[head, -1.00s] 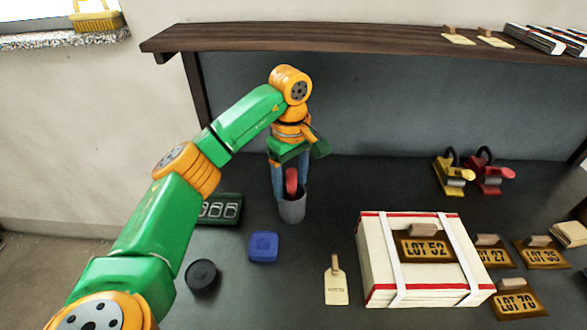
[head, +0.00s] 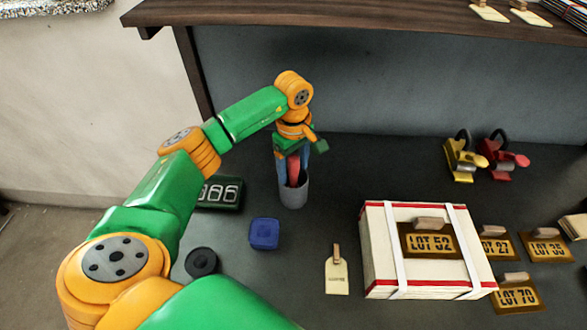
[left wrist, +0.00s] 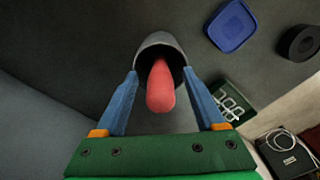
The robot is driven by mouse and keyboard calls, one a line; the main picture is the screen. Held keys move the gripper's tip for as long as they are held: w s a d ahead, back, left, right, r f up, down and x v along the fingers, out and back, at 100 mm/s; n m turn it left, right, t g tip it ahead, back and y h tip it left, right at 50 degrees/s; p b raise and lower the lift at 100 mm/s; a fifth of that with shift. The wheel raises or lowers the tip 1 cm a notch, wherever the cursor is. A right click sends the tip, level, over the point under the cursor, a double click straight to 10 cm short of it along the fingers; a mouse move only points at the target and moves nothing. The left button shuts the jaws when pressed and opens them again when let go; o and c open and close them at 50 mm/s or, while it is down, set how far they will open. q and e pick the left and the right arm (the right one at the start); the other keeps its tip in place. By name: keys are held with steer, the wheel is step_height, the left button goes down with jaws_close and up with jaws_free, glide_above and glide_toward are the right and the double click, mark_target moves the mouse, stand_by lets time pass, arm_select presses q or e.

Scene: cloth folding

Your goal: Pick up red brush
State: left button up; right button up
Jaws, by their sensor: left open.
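The red brush (head: 293,167) stands in a grey cup (head: 293,195) on the dark table, with its rounded handle end up. Its lower part is hidden in the cup. My left gripper (head: 293,178) points down over the cup, open, with its blue fingers on either side of the handle. In the left wrist view the red handle (left wrist: 161,88) lies between the two spread fingers (left wrist: 162,90), with gaps on both sides, and the cup (left wrist: 160,45) shows beyond it. My right gripper is not in view.
A blue box (head: 264,234), a black round object (head: 201,262) and a green counter (head: 218,192) stand near the cup. A white crate with red edges (head: 380,250) is to the right, with lot tags around it. A wooden shelf (head: 330,20) overhangs the back.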

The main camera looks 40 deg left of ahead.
arm_select(q)
steer(key=shift+s+d+r, duration=0.1)
steer(key=c, duration=1)
jaws_close()
